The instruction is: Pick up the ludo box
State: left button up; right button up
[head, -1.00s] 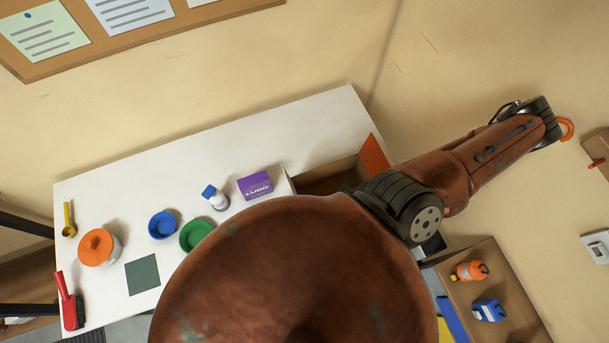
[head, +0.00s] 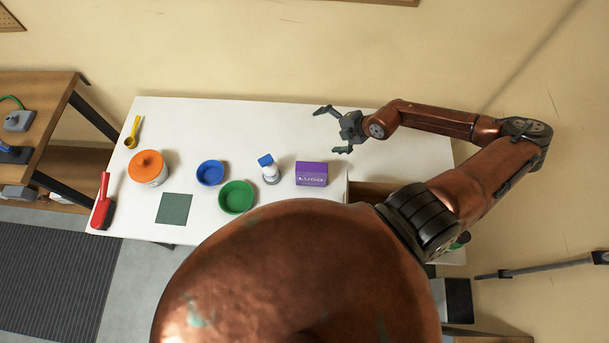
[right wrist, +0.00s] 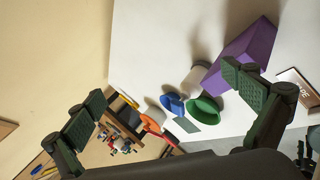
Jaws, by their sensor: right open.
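The purple ludo box (head: 311,174) stands on the white table, right of the middle, its lettered side facing me. It also shows in the right wrist view (right wrist: 247,45), partly behind one finger. My right gripper (head: 329,131) is open and empty. It is above the far part of the table, beyond the ludo box and slightly to its right, apart from it. In the right wrist view the two fingers (right wrist: 165,87) are spread wide. My left gripper is not in view.
A wooden bin (head: 372,188) is close on the right.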

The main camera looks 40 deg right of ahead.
aim_at(312, 167)
jog(key=a+f+n+g+b, duration=0.2)
jog(key=f, duration=0.1)
jog(key=s+a+f+n+g+h+b, duration=0.1)
jog(key=a+f+n+g+b, duration=0.1)
jog(key=a+n+b, duration=0.1)
jog(key=s+a+f+n+g+h+b, duration=0.1)
jog(key=a+f+n+g+b, duration=0.1)
jog(key=f+g, duration=0.1)
jog(key=shift+a+f+b, duration=0.3)
jog(key=shift+a+b, duration=0.05)
jog(key=shift+b, duration=0.05)
jog(key=shift+s+d+r+n+g+h+b, duration=0.15)
jog(key=shift+s+n+g+h+b, duration=0.2)
jog(key=shift+n+h, duration=0.3)
jog(key=shift+s+f, duration=0.1)
jog(key=shift+f, duration=0.4)
jog(key=f, duration=0.2)
jog(key=f+p, duration=0.1)
jog(key=f, duration=0.1)
jog(key=a+f, duration=0.1)
jog(key=f, duration=0.1)
jog(key=shift+s, duration=0.3)
jog(key=shift+f, duration=0.3)
jog(key=c, duration=1.3)
